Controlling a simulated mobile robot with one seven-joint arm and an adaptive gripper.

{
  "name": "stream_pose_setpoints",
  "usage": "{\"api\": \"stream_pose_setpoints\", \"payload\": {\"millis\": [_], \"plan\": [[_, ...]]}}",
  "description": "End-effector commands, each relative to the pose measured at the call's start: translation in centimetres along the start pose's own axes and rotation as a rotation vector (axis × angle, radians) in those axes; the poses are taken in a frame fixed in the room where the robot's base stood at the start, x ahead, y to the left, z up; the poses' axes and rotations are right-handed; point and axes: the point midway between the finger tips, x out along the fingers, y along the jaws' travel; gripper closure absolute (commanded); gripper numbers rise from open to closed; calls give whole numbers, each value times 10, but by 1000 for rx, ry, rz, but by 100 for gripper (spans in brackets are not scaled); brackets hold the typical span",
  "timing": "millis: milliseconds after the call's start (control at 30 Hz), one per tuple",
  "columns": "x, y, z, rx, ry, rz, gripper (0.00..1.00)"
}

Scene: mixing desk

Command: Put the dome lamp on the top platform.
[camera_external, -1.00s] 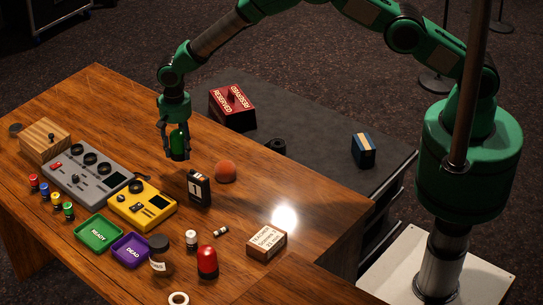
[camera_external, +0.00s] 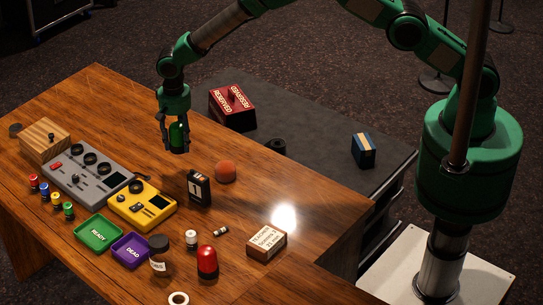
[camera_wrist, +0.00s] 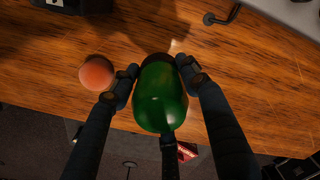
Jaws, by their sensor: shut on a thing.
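My gripper (camera_external: 176,150) is shut on a green dome lamp (camera_external: 178,134) with a dark base. It holds the lamp above the far side of the wooden desk, left of an orange-red ball. In the wrist view the green dome (camera_wrist: 160,100) lies between both fingers (camera_wrist: 157,66). A red dome lamp (camera_external: 207,260) stands upright near the front of the desk. A dark grey platform (camera_external: 310,160) adjoins the desk's far side, with shelf edges below its top. I cannot tell for sure that it is the top platform.
The ball (camera_external: 225,172) and a black "1" block (camera_external: 199,188) stand near my gripper. A red "RESERVED" box (camera_external: 232,106), a dark cylinder (camera_external: 278,146) and a blue box (camera_external: 363,150) occupy the platform. Grey (camera_external: 86,172) and yellow (camera_external: 141,205) consoles are on the left.

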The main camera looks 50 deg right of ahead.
Motion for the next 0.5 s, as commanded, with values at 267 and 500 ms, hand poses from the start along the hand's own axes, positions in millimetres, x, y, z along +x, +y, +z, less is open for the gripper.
{"api": "stream_pose_setpoints", "payload": {"millis": [267, 500], "plan": [[0, 0, -1, 2, 0, -1, 88], [5, 11, -16, 32, 0, 0, 88]]}}
